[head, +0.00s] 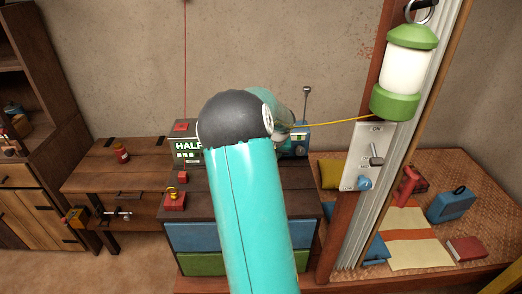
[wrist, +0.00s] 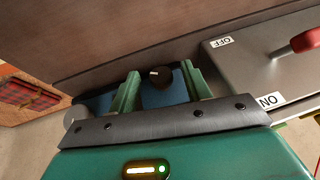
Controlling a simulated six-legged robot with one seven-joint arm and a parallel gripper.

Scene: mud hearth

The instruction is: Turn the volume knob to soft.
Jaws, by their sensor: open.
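A round dark knob (wrist: 157,77) with a pale mark on its face shows in the wrist view, on a blue surface (wrist: 96,102). My gripper (wrist: 160,84) is open, its two green fingers on either side of the knob in the picture. I cannot tell whether they touch it. In the head view a blue radio (head: 301,140) with an upright aerial stands on the dark cabinet (head: 300,195), partly hidden behind my arm. My arm also hides my gripper and the knob there. No volume lettering can be read.
A grey panel (wrist: 240,65) marked OFF and ON, with a red handle (wrist: 305,40), lies right of my fingers. A post with a switch plate (head: 353,170) and lantern (head: 404,68) stands right.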

